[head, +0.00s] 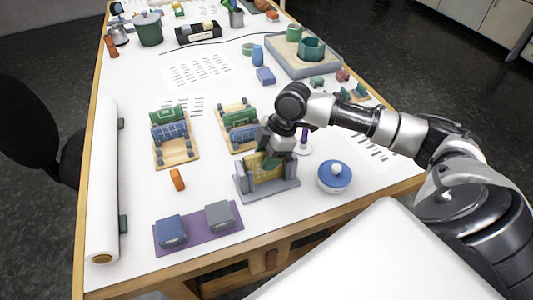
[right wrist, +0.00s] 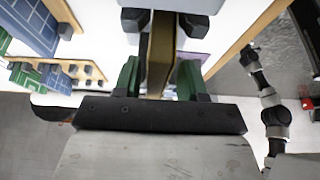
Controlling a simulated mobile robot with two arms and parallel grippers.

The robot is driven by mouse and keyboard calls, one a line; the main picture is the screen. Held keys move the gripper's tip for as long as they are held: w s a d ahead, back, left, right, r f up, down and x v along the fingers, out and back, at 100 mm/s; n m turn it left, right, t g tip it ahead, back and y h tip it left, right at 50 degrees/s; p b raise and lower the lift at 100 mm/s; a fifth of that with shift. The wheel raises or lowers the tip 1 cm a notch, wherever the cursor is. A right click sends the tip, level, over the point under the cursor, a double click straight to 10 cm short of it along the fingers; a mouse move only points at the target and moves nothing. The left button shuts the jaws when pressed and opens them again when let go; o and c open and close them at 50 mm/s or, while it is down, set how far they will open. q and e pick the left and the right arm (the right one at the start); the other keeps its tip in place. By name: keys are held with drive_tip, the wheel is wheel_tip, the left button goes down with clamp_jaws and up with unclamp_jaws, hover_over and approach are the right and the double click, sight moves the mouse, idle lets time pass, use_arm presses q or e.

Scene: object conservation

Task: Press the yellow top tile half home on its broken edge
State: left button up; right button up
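The yellow tile (head: 262,167) stands upright in a grey slotted stand (head: 269,190) near the table's front edge. In the right wrist view the tile (right wrist: 161,50) shows edge-on as a narrow yellow-brown strip. My right gripper (head: 275,158) is lowered over the stand and hides part of the tile. Its green-padded fingers (right wrist: 159,78) stand one on each side of the tile, with narrow gaps showing. The broken edge is hidden, and I cannot tell the tile's two halves apart or whether they touch.
Two wooden racks (head: 177,153) (head: 250,145) with green and blue tiles stand behind the stand. A blue round-lidded pot (head: 334,177) is close on its right. A purple mat (head: 198,242) with two blocks and an orange piece (head: 177,179) lie to the left.

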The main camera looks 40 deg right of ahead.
drive_tip(key=shift+o, duration=0.3)
drive_tip(key=shift+r, duration=0.1)
drive_tip(key=shift+d+r, duration=0.2)
drive_tip(key=shift+r, duration=0.25)
drive_tip(key=b+v, duration=0.2)
drive_tip(key=v, duration=0.6)
drive_tip(key=shift+d+r, duration=0.15)
drive_tip(key=shift+r, duration=0.2)
drive_tip(key=shift+d+r, duration=0.2)
drive_tip(key=shift+r, duration=0.3)
